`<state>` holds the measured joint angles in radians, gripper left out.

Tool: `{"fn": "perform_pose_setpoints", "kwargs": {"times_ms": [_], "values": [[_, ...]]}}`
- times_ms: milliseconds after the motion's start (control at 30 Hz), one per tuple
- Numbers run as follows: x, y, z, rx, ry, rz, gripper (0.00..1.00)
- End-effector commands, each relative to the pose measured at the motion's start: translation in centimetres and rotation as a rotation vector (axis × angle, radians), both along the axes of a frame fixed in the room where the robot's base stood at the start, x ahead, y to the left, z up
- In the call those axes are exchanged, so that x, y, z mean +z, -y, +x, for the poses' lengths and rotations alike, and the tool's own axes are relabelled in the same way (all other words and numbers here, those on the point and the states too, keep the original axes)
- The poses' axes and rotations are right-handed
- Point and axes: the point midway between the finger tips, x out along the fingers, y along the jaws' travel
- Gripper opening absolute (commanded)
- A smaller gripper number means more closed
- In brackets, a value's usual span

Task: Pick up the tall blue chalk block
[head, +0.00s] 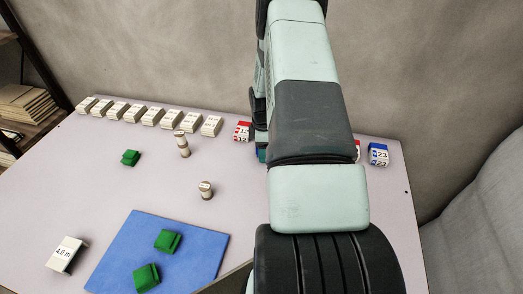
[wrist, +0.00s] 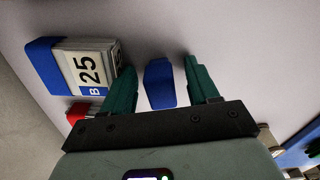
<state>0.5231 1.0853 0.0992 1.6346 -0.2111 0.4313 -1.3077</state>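A plain blue block (wrist: 160,84) lies between the two green fingers of my gripper (wrist: 160,65) in the wrist view. A gap of table shows on each side of the block, so the fingers appear apart from it. My gripper is open and holds nothing.
A blue-ended box labelled 25 (wrist: 88,68) stands close left of my fingers, with a red piece (wrist: 77,112) below it. In the head view, a blue labelled box (head: 378,154), a red-and-white box (head: 243,131), white boxes (head: 151,117) and green blocks (head: 167,241) share the table.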

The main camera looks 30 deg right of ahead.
Motion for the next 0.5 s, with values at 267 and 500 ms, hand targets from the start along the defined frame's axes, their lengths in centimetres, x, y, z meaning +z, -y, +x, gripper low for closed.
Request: {"fn": "perform_pose_setpoints", "kwargs": {"times_ms": [267, 500], "values": [[0.03, 0.00, -0.02, 0.000, -0.001, 0.001, 0.18], [0.04, 0.00, -0.01, 0.000, -0.001, 0.001, 0.04]]}}
